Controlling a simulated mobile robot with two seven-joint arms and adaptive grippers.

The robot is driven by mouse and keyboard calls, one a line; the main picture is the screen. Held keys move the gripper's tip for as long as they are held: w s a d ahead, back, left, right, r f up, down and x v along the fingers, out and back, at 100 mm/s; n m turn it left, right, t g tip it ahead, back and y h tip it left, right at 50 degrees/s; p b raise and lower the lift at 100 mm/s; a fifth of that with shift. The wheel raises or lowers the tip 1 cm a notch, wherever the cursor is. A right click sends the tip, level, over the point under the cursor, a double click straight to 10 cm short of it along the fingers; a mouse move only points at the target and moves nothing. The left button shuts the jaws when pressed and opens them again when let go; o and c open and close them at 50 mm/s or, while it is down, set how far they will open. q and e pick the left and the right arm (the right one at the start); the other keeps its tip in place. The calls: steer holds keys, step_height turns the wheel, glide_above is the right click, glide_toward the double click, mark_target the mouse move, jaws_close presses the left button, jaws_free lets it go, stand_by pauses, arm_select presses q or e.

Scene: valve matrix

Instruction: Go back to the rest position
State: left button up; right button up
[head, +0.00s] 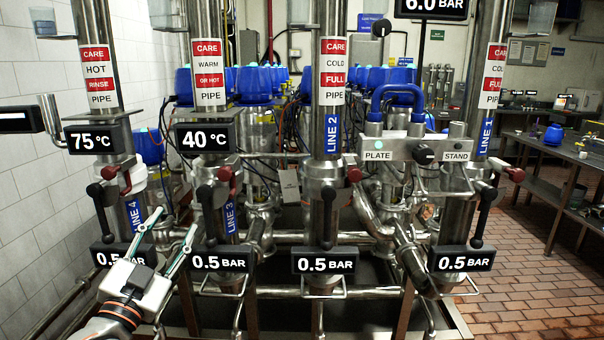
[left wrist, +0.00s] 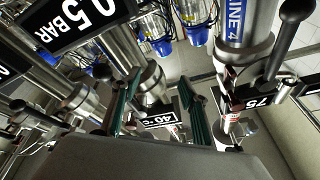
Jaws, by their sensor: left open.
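My left gripper (head: 172,236) is in the lower left of the head view, in front of the pipes of LINE 4 and LINE 3. Its two thin fingers are spread apart with nothing between them. In the left wrist view its fingers (left wrist: 158,105) frame the 40 °C display (left wrist: 160,120) in the background. The LINE 4 lever (head: 98,206) with a black ball handle hangs just above and left of the gripper. The LINE 3 lever (head: 206,212) hangs to its right. My right gripper shows in neither view.
Several steel pipes with red-knobbed valves, black levers and 0.5 BAR displays (head: 324,260) stand in a row. A PLATE and STAND panel (head: 416,151) sits at the right. A workbench (head: 560,150) is at the far right. The tiled floor (head: 540,290) at the lower right is clear.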

arm_select(q)
steer(key=s+a+f+g+y, duration=0.1)
steer(key=s+f+g, duration=0.35)
steer(key=f, duration=0.65)
steer(key=s+a+f+g+y, duration=0.1)
steer(key=s+f+g+y, duration=0.3)
steer(key=f, duration=0.7)
steer(key=s+a+f+g+y, duration=0.1)
steer(key=s+a+f+g, duration=0.2)
steer(key=s+f, duration=0.5)
steer(key=s+a+f+g+y, duration=0.1)
steer(key=s+a+f+g, duration=0.3)
steer(key=s, duration=0.7)
steer(key=w+d+f+n+t+h, duration=0.1)
steer(key=d+f+n+t+h, duration=0.2)
steer(key=d+f, duration=1.1)
steer(key=d+t+h, duration=0.2)
steer(key=h, duration=0.2)
steer(key=shift+w+d+n, duration=0.15)
steer(key=shift+w+n, duration=0.05)
steer(key=shift+n, duration=0.1)
